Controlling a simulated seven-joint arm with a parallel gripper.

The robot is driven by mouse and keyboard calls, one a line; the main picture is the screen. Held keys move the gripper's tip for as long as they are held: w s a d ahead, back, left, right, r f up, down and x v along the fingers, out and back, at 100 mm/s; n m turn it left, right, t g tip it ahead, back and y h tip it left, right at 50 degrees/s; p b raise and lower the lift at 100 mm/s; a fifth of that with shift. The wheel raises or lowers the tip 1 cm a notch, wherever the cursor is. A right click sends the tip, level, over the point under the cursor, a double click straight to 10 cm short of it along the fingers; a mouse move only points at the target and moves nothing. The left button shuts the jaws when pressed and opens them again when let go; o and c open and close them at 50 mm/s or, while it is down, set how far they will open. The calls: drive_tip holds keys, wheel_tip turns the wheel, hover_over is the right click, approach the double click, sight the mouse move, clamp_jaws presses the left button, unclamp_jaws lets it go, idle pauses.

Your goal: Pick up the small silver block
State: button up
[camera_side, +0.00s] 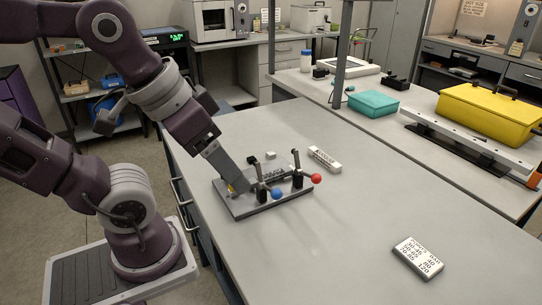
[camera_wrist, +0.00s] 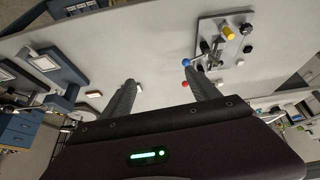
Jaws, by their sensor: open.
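In the side view a small pale, silvery block (camera_side: 271,155) lies on the grey table just behind a flat metal fixture (camera_side: 240,211). My gripper (camera_side: 246,186) is pointed down over the left part of the fixture, left of the small block and apart from it. In the wrist view my gripper's two fingers (camera_wrist: 158,72) are spread, with only bare table seen between their tips. The fixture (camera_wrist: 206,28) shows beyond the right finger there. I cannot tell which pale speck in the wrist view is the small block.
The fixture carries upright clamps with a blue knob (camera_side: 277,194) and a red knob (camera_side: 317,178). A pale bar (camera_side: 325,159) lies behind it; a printed block (camera_side: 417,258) lies front right. A yellow case (camera_side: 488,112) and a teal case (camera_side: 373,103) stand on the back bench. The table's middle is clear.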

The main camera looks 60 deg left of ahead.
drive_tip(key=shift+s+f+m, duration=0.15)
drive_tip(key=shift+s+m, duration=0.1)
drive_tip(key=shift+m, duration=0.15)
drive_tip(key=shift+c, duration=0.4)
drive_tip(key=c, duration=0.4)
